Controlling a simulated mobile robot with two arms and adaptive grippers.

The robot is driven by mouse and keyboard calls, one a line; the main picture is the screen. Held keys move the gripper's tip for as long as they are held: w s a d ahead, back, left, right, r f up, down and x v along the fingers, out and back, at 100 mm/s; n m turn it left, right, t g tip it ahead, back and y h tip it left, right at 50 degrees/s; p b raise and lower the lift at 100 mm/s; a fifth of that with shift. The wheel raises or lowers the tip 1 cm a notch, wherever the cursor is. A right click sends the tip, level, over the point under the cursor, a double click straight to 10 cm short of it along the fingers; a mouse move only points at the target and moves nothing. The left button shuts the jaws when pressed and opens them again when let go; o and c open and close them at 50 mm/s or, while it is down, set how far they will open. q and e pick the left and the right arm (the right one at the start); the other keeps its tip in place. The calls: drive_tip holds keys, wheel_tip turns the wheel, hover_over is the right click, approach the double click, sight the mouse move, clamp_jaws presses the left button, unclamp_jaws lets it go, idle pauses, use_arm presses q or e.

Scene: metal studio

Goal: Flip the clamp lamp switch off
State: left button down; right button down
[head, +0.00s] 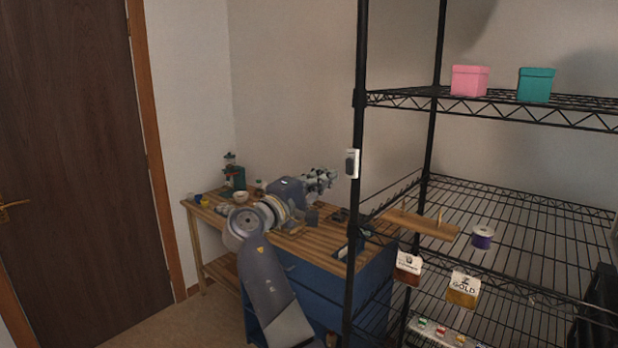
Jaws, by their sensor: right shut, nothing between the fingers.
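A small white box with a dark grey face, which looks like the clamp lamp switch (352,163), is fixed on the black front post of the wire shelf. I cannot tell which way it is set. The lamp itself does not show. My right gripper (324,179) is shut and empty, just left of the switch in the picture. I cannot tell how far apart they are in depth. My right arm rises from the bottom of the view and covers part of the workbench. My left gripper is not in view.
The black wire shelf holds a pink box (469,81), a teal box (536,85), a wooden piece (420,224) and a purple spool (482,237). A wooden-topped workbench (311,242) stands behind my arm. A brown door (70,150) is at left.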

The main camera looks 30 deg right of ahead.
sight(349, 167)
drive_tip(key=shift+p+x, duration=1.1)
drive_tip(key=shift+x, duration=1.7)
drive_tip(key=shift+d+r+y+p, duration=0.2)
drive_tip(key=shift+d+y+p, duration=0.05)
drive_tip(key=shift+y+p, duration=0.3)
